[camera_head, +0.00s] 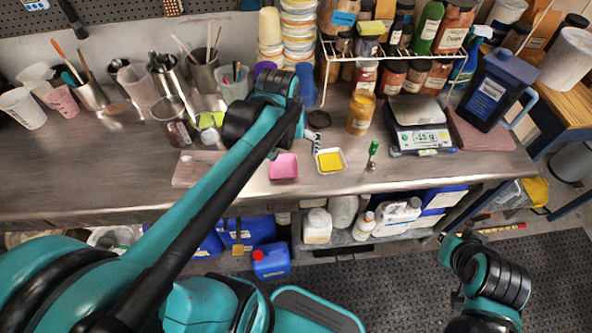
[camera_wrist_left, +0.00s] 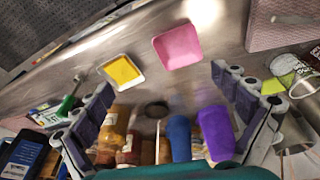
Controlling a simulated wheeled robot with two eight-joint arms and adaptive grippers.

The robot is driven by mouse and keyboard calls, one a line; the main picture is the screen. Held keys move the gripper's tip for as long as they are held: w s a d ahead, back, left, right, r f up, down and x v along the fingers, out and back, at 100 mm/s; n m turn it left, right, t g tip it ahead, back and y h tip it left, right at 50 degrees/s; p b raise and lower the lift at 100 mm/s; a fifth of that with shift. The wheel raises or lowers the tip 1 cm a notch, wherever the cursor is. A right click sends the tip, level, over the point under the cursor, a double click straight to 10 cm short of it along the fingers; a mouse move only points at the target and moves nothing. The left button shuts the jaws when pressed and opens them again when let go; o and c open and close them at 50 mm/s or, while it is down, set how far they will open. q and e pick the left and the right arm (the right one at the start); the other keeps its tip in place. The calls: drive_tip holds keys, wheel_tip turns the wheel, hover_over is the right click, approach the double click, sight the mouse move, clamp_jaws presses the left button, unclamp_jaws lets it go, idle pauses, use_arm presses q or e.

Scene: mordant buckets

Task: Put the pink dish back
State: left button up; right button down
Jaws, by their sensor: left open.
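The pink dish (camera_head: 283,167) is a small square dish lying on the steel bench near its front edge. It also shows in the left wrist view (camera_wrist_left: 178,47), looking empty and lying beyond my fingertips. My left gripper (camera_head: 293,150) is open and empty, its fingers spread just behind the dish and apart from it. Both fingers show in the left wrist view (camera_wrist_left: 168,88). A white dish with yellow contents (camera_head: 331,160) lies to the right of the pink one. My right arm (camera_head: 490,275) is at the lower right, away from the bench; its fingers are barely visible.
Blue and purple cups (camera_wrist_left: 179,137) stand close behind my left gripper. Cups and tools crowd the back left.

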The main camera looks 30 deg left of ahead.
use_arm(q)
drive_tip(key=s+d+m+t, duration=0.4)
drive_tip(key=s+d, duration=0.2)
drive_tip(key=s, duration=0.1)
drive_tip(key=shift+t, duration=0.3)
drive_tip(key=shift+s+f, duration=0.1)
drive_tip(key=shift+f, duration=0.1)
drive_tip(key=shift+f+b, duration=0.8)
drive_tip(key=shift+b, duration=0.05)
